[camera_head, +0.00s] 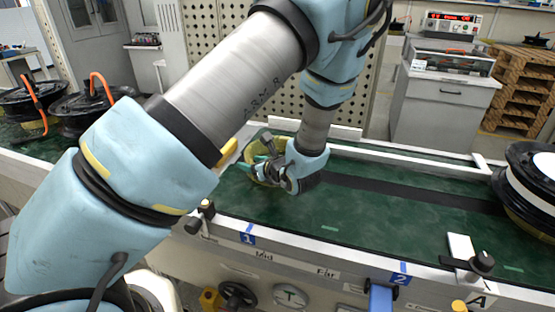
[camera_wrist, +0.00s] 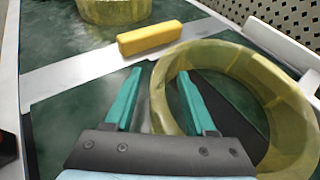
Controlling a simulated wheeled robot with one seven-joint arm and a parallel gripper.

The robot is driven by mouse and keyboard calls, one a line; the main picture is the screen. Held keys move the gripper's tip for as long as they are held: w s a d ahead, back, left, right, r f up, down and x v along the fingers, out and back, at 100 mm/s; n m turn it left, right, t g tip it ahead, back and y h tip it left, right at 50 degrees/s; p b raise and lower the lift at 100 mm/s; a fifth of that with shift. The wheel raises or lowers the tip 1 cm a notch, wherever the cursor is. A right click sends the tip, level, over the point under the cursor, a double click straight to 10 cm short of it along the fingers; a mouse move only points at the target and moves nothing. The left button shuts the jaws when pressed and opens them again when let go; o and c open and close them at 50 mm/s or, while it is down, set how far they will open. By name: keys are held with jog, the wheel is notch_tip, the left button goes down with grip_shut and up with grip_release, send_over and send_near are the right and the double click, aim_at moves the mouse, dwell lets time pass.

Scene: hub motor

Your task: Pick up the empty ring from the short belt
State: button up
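A translucent yellow empty ring (camera_wrist: 285,95) lies on the green short belt (camera_wrist: 60,115), at the right in the wrist view. My gripper (camera_wrist: 160,72) is open, with its two teal fingers apart. The near-left wall of the ring shows between the fingers: the right finger appears over the ring's opening, the left finger outside it. I cannot tell whether either finger touches the wall. In the head view, my gripper (camera_head: 262,166) is low over the belt and hides much of the ring.
A second yellow ring (camera_wrist: 115,10) stands beyond a white crossbar (camera_wrist: 85,72) bearing a yellow block (camera_wrist: 150,38). In the head view, black wheel motors with orange cables (camera_head: 92,100) are at left, and a black-and-white wheel (camera_head: 530,185) is at right. White rails (camera_head: 330,248) edge the belt.

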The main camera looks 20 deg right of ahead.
grip_shut()
dwell(1.2)
